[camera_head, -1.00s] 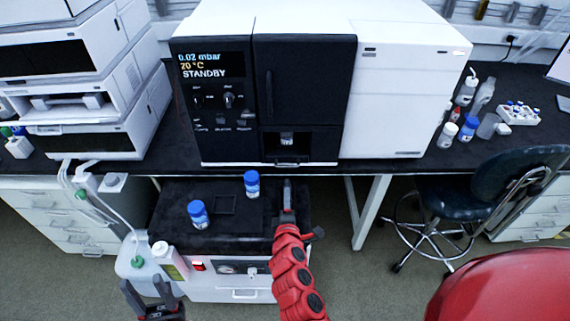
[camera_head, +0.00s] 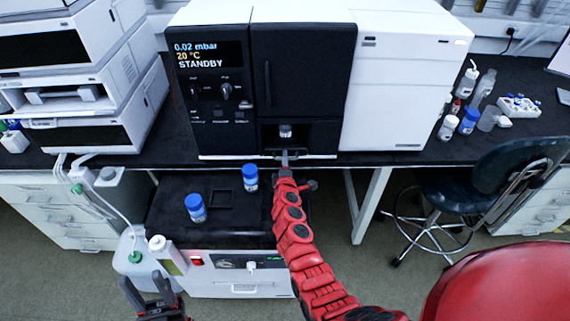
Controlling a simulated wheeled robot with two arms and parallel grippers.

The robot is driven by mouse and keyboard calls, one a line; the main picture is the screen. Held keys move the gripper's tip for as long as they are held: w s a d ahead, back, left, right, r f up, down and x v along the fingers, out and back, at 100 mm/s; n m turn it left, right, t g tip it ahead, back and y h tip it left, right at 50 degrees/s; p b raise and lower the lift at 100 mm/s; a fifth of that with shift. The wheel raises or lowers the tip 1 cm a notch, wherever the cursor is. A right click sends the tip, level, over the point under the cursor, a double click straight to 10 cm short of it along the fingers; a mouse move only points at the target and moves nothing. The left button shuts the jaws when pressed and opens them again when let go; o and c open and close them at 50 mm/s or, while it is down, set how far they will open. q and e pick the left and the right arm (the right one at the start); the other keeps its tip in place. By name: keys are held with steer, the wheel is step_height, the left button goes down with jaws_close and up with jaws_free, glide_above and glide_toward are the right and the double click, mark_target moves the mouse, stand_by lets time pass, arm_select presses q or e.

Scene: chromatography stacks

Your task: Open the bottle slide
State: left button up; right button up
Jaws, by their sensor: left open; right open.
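The bottle slide (camera_head: 302,155) is the low front at the bottom of the dark bay in the black-and-white instrument (camera_head: 300,60). A small vial (camera_head: 285,131) with a light cap stands in the bay above it. My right gripper (camera_head: 285,156), on the red arm, is at the front of the slide, by its handle. The gripper covers the handle, and I cannot tell whether it touches it. It is open. My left gripper (camera_head: 148,285) is open and empty at the lower left, well away from the slide.
Two blue-capped bottles (camera_head: 196,207) (camera_head: 250,177) stand on the black top of a low cabinet (camera_head: 240,283) below the instrument. A white stacked unit (camera_head: 100,85) is at the left. Bottles and a vial rack (camera_head: 518,106) sit at the right, above a stool (camera_head: 505,165).

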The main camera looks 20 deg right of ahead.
steer(key=shift+w, duration=0.1)
jaws_close()
stand_by(1.4)
